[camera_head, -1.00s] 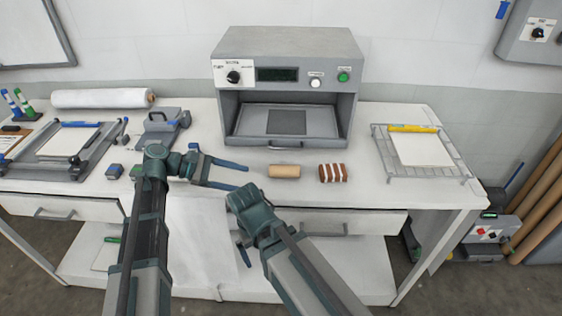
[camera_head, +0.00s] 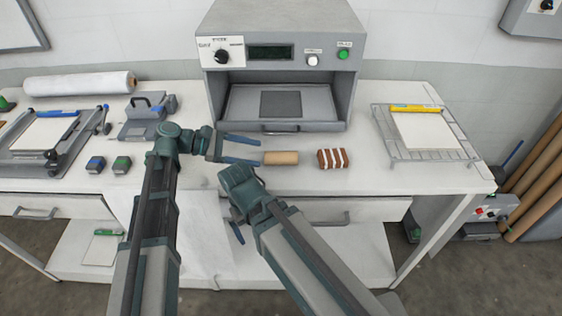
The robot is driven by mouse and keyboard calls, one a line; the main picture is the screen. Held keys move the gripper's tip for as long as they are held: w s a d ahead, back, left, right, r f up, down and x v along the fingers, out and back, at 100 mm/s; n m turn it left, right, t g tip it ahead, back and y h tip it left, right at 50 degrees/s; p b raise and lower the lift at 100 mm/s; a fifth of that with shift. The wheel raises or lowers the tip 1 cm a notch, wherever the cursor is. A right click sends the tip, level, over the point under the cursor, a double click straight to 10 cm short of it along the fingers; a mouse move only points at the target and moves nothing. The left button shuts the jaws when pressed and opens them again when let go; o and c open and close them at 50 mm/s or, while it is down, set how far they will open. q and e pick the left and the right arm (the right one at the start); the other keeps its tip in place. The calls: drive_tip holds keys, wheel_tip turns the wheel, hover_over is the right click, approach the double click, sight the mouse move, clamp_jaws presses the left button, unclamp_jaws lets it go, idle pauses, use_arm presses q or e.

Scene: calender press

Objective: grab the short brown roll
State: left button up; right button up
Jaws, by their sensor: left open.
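The short brown roll (camera_head: 282,158) is a small tan cylinder lying on the white table in front of the press. My left gripper (camera_head: 243,150) is open and empty. Its blue fingers point right, with the tips close to the left end of the roll; whether they touch it I cannot tell. My right arm's wrist (camera_head: 243,183) is in front of the table edge, below the roll in the picture. The right gripper's fingers (camera_head: 234,222) show only in part, mostly hidden behind the wrist.
A brown-and-white striped block (camera_head: 333,158) lies just right of the roll. The grey press (camera_head: 283,62) stands behind with its tray (camera_head: 325,104) inside. A wire rack (camera_head: 447,149) with a white sheet is at right.

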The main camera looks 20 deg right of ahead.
sight(268, 155)
use_arm(q)
drive_tip(key=shift+x, duration=0.95)
drive_tip(key=b+x, duration=0.2)
drive_tip(key=x, duration=0.3)
drive_tip(key=shift+s+d+r, duration=0.1)
drive_tip(key=shift+s+d, duration=0.1)
drive_tip(key=shift+s, duration=0.05)
clamp_jaws()
drive_tip(key=shift+r+p, duration=0.25)
drive_tip(key=shift+p, duration=0.05)
